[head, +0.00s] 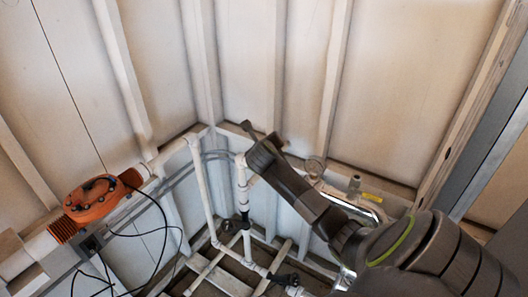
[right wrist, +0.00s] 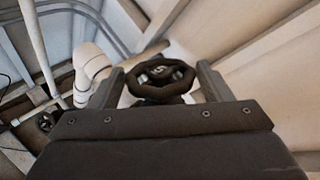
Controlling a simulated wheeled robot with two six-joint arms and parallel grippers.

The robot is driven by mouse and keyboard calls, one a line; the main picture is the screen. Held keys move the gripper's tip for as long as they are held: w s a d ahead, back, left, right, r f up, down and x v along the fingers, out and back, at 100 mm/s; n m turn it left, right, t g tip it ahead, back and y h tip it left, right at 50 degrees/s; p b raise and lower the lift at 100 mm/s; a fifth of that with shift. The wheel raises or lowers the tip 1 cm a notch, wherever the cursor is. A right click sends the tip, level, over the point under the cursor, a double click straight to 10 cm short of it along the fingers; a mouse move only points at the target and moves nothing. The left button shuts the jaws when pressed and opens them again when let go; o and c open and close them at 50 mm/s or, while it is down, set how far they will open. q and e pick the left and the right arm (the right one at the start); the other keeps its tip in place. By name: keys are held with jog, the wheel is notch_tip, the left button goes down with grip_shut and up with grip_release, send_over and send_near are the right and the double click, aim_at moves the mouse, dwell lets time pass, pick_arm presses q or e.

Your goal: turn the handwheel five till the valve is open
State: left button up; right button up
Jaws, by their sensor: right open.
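A black round handwheel (right wrist: 162,78) with a pale mark on its hub, which looks like a 5, shows in the right wrist view. It appears between the two fingers of my right gripper (right wrist: 160,70), with a small gap on each side. In the head view my right gripper (head: 262,137) is beside the upper end of a white vertical pipe (head: 242,178). The handwheel cannot be made out there, behind the gripper and arm. I cannot tell how far the valve is open. My left gripper is not in view.
Another black handwheel (head: 228,225) sits low on the white pipes, and a further dark one (head: 286,280) is near the bottom. An orange unit (head: 97,199) with black cables is at the left.

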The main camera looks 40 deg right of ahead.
jog(key=b+v, duration=0.3)
jog(key=v, duration=1.3)
jog(key=shift+b, duration=0.35)
jog(key=shift+s, duration=0.1)
